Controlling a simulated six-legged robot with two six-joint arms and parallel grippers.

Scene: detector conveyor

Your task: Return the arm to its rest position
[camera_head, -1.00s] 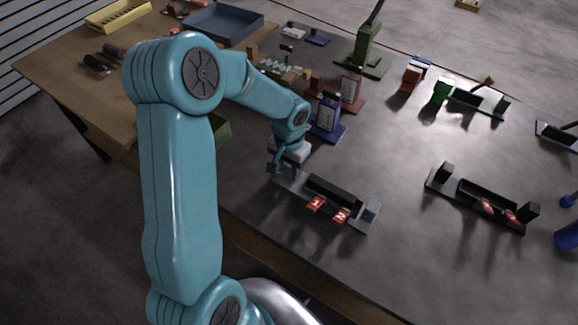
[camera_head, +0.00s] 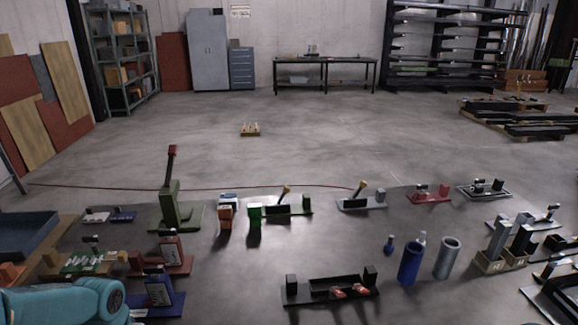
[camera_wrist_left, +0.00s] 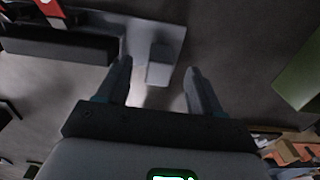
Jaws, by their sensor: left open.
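My left arm's teal link (camera_head: 70,302) shows at the bottom left corner of the head view, and its gripper is outside that view. In the left wrist view my left gripper (camera_wrist_left: 162,75) is open, with nothing held between its two dark fingers. Beyond the fingertips is a grey fixture (camera_wrist_left: 178,38) with an upright grey end block (camera_wrist_left: 160,66) and a long black block (camera_wrist_left: 60,48) on its left. The gap between fingers and fixture is hard to judge. My right gripper is not in view.
A green lever press (camera_head: 172,205), a blue stand (camera_head: 158,290), a red stand (camera_head: 172,248) and blue (camera_head: 410,262) and grey (camera_head: 447,258) cylinders stand around.

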